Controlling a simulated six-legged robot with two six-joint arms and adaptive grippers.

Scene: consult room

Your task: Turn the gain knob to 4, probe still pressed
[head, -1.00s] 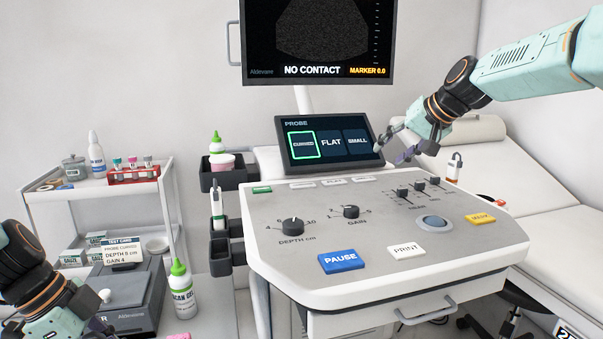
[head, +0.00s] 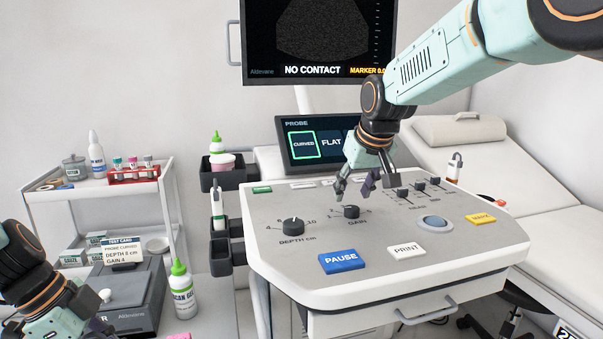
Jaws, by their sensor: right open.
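The gain knob (head: 351,212) is a small black dial on the grey console top, labelled GAIN; its pointer is too small to read. My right gripper (head: 355,188) is open and empty just above and behind it, with its fingers pointing down, apparently not touching it. My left gripper (head: 97,327) is at the lower left, cut off by the frame, beside a dark grey box (head: 130,298); its jaws cannot be made out. I cannot make out a probe in it. The monitor (head: 320,35) reads NO CONTACT. The test card (head: 122,250) reads probe curved, depth 8 cm, gain 4.
The depth knob (head: 293,227) is left of the gain knob. The probe touchscreen (head: 300,146) stands behind. A gel bottle (head: 182,290) stands near the box.

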